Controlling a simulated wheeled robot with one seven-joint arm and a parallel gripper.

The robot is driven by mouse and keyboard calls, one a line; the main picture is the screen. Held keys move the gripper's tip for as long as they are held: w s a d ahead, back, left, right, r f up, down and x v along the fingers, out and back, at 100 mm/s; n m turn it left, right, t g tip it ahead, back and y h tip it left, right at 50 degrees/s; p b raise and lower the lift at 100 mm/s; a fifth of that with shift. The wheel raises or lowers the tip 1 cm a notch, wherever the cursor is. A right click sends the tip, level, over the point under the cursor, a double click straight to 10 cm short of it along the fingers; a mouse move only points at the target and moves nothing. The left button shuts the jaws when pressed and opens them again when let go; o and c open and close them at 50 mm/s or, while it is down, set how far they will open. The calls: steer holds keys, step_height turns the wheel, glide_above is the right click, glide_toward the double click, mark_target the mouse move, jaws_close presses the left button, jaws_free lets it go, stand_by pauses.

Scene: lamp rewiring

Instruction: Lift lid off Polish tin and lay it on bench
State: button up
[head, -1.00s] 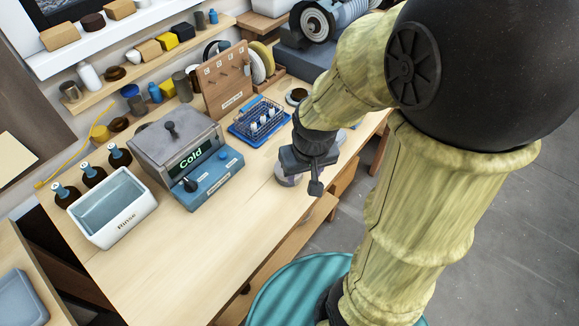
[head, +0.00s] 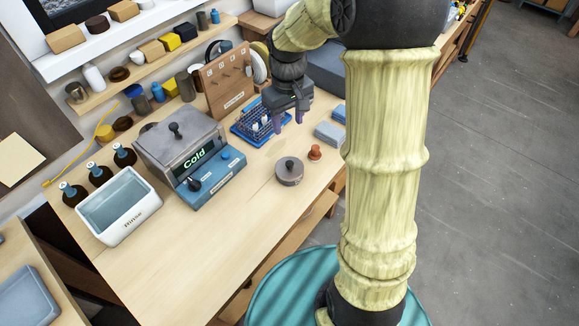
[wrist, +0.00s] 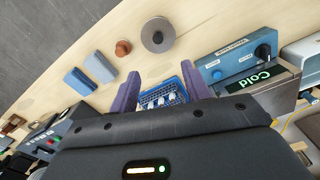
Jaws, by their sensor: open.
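A round grey lid with a dark knob (head: 289,171) is on the bench (head: 230,225), right of the blue control box. It also shows near the top of the wrist view (wrist: 158,36). I cannot tell whether any tin is beneath it. No label reading Polish is legible. My gripper (head: 289,122) is open and empty, pointing down farther back than the lid and apart from it. Its two purple fingers stand wide apart in the wrist view (wrist: 160,69), with a blue wire basket visible between them.
The blue basket (head: 247,128) holds small white pieces. An orange-brown knobbed piece (head: 315,152) and blue-grey blocks (head: 329,133) are right of the gripper. The heater box marked Cold (head: 180,140) and white Rinse tub (head: 118,205) stand left. The front bench is clear.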

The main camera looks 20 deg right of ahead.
steer(key=p, duration=0.2)
glide_above(289, 163)
step_height(289, 163, down, 12)
steer(key=shift+s+a+r, duration=0.1)
steer(key=shift+s+a, duration=0.05)
steer(key=shift+d+f+p, duration=0.2)
steer(key=shift+f+p, duration=0.7)
steer(key=shift+f, duration=1.7)
jaws_close()
steer(key=shift+r, duration=0.1)
